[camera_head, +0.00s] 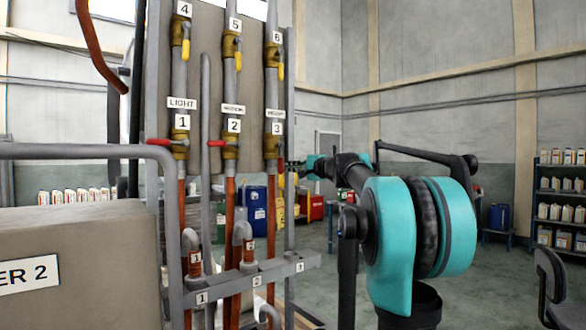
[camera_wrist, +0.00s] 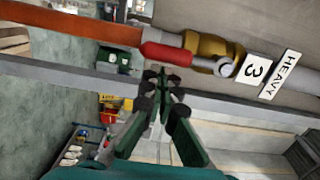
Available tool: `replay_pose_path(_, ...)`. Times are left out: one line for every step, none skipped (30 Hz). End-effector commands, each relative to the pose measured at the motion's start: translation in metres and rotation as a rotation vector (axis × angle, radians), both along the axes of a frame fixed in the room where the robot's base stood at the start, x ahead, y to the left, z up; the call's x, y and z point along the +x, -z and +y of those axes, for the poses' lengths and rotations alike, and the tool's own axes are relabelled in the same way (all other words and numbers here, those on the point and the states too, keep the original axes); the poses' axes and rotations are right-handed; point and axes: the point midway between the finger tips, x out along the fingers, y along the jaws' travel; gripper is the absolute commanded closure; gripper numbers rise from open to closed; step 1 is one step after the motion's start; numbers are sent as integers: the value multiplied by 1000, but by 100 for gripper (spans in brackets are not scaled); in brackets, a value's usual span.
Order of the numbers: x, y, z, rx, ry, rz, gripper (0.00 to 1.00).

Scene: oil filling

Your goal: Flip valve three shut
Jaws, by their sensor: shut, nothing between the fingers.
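Valve three (camera_head: 272,147) is a brass valve on the right-hand pipe, under the labels HEAVY and 3. In the wrist view its brass body (camera_wrist: 212,50) shows with a red handle (camera_wrist: 166,54) lying along the pipe, pointing away from the label, towards the orange pipe section. My gripper (camera_wrist: 160,82) is shut and empty, its fingertips close beside the handle's free end. I cannot tell whether they touch it. In the head view my gripper (camera_head: 292,164) reaches the valve from the right.
Valve one (camera_head: 180,147) and valve two (camera_head: 231,147) have red handles pointing sideways to the left. Upper valves (camera_head: 272,54) have yellow handles hanging along their pipes. A grey frame post (camera_head: 290,90) stands just right of valve three. Blue drums (camera_head: 252,205) stand behind.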

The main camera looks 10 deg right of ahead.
Motion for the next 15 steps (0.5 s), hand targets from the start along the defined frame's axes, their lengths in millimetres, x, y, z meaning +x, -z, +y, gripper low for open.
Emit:
replay_pose_path(0, 0, 0, 0, 0, 0, 100)
replay_pose_path(0, 0, 0, 1, 0, 1, 100)
replay_pose_path(0, 0, 0, 2, 0, 1, 100)
replay_pose_path(0, 0, 0, 3, 0, 2, 100)
replay_pose_path(0, 0, 0, 6, 0, 4, 100)
replay_pose_path(-1, 0, 1, 12, 0, 6, 100)
replay_pose_path(-1, 1, 1, 17, 0, 9, 100)
replay_pose_path(-1, 1, 2, 23, 0, 13, 100)
replay_pose_path(-2, 1, 2, 33, 0, 18, 100)
replay_pose_path(-2, 1, 3, 39, 0, 21, 100)
replay_pose_path(-2, 1, 3, 44, 0, 23, 100)
replay_pose_path(-2, 1, 3, 48, 0, 26, 100)
replay_pose_path(-2, 1, 4, 51, 0, 28, 100)
replay_pose_path(-2, 1, 4, 54, 0, 30, 100)
replay_pose_path(-2, 2, 4, 60, -1, 33, 100)
